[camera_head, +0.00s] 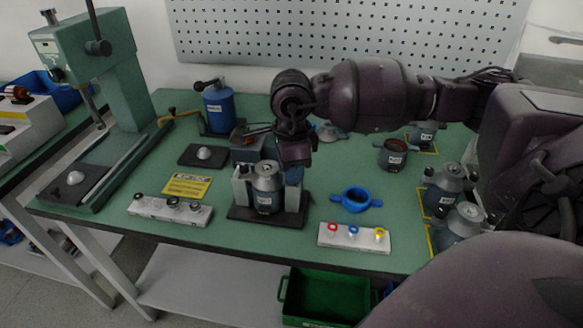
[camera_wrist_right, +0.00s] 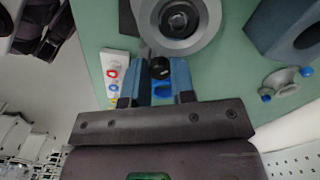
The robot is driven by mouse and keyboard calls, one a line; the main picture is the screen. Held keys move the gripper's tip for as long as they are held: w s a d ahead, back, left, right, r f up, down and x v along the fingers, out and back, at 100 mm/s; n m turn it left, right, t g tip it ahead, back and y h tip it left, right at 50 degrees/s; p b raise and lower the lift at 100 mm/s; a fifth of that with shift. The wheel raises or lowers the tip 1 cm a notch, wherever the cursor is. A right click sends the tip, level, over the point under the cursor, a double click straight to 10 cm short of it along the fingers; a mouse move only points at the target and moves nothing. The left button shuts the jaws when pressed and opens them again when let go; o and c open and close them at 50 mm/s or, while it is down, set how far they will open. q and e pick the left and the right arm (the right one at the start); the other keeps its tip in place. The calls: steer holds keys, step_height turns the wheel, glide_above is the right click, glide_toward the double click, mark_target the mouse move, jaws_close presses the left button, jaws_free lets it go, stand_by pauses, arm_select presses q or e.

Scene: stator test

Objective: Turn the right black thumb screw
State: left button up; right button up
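The grey motor part (camera_head: 266,188) stands upright in a grey-white fixture on a black base plate (camera_head: 267,216). Its round top shows in the right wrist view (camera_wrist_right: 198,38). My right gripper (camera_head: 293,165) points down just behind and to the right of this part. In the right wrist view, a black thumb screw (camera_wrist_right: 160,67) sits between the blue-grey fingertips of my right gripper (camera_wrist_right: 161,73), beside the round top. In the head view my gripper hides this screw. My left gripper is not in view.
A white block with coloured rings (camera_head: 354,238) and a blue ring with handles (camera_head: 356,199) lie to the right. A block with black knobs (camera_head: 170,210) lies to the left. A green press (camera_head: 92,60) stands at the back left. Several grey motors line the right edge.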

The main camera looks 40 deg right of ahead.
jaws_close()
steer(key=shift+r+m, duration=0.1)
steer(key=shift+m, duration=0.4)
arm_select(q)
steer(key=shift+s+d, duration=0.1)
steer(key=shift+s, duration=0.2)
arm_select(e)
steer(key=shift+m, duration=0.3)
steer(key=shift+o, duration=2.4)
jaws_free()
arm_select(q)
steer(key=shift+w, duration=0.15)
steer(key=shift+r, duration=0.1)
